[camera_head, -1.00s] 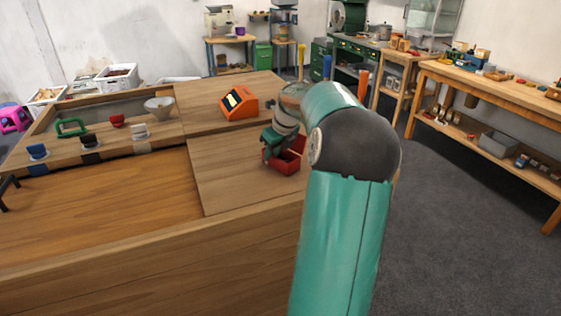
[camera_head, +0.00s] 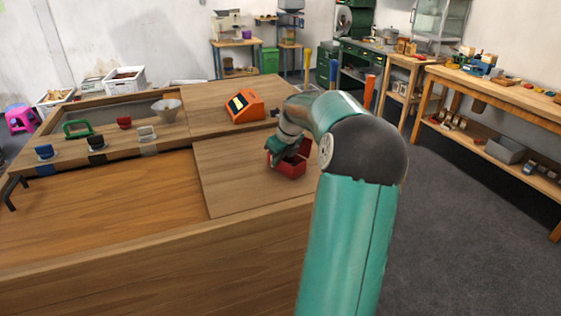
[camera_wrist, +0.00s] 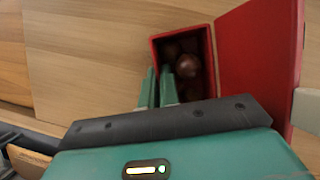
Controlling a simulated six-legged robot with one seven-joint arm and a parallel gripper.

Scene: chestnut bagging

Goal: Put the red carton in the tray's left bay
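The red carton (camera_head: 291,168) stands on the raised wooden board at the right of the bench. Its lid is open. In the wrist view the carton (camera_wrist: 209,50) holds several brown chestnuts, and its lid (camera_wrist: 255,62) leans out to the right. My gripper (camera_head: 277,152) is down at the carton's left side. In the wrist view the two teal fingers of my gripper (camera_wrist: 159,72) are close together at the carton's left wall, seemingly one on each side. Whether they clamp the wall is not clear. I cannot pick out a tray with bays.
An orange device (camera_head: 244,106) stands behind the carton. A pale funnel (camera_head: 166,107), a green frame (camera_head: 78,128) and small blue, black, red and white items lie at the left back. The lower bench surface (camera_head: 110,205) at front left is clear.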

